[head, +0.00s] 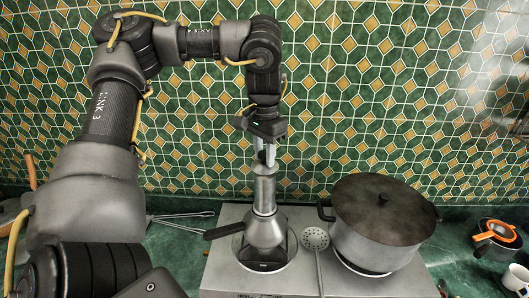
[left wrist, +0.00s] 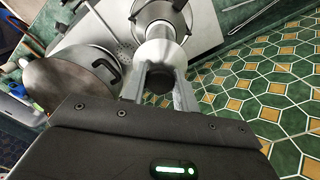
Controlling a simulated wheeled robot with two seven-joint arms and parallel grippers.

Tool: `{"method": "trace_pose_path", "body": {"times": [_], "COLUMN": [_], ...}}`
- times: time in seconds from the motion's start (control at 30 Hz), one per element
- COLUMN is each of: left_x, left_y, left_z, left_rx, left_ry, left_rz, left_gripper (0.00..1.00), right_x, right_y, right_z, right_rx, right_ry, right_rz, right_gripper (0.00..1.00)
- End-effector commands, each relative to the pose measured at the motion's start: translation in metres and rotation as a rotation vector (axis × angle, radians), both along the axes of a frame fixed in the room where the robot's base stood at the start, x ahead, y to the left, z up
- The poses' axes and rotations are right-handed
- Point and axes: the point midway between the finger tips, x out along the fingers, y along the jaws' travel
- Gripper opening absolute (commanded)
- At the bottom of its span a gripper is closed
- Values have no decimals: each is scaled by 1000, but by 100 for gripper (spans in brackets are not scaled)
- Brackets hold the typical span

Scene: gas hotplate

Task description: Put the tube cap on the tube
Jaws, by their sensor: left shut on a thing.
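A metal tube (head: 264,193) stands upright as the neck of a round grey pot (head: 265,232) with a dark side handle, on the left burner. My left gripper (head: 264,160) points down right above the tube and is shut on the tube cap (head: 265,169), a small metal piece mostly hidden by the fingers. The cap is over the tube mouth; I cannot tell whether it touches. My right gripper is not in view.
A large lidded pot (head: 383,222) stands on the right burner of the hotplate (head: 225,280). A skimmer (head: 316,240) lies between the burners. Metal tongs (head: 180,218) lie left of the hotplate. A tiled wall rises behind.

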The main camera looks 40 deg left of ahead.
Motion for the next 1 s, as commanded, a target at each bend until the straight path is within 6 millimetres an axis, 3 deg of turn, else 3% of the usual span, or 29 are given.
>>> {"method": "trace_pose_path", "body": {"times": [0.77,0.8,0.93,1.0], "left_x": [0,0,0,0], "left_y": [0,0,0,0], "left_z": [-21,-19,-19,-19], "left_rx": [0,0,0,0], "left_ry": [0,0,0,0], "left_rz": [0,0,0,0], "left_gripper": [4,34,51,55], "right_x": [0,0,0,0], "right_y": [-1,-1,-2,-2], "right_z": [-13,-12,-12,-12], "right_rx": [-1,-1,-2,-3], "right_ry": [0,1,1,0], "right_rz": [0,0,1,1], "right_gripper": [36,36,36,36]}}
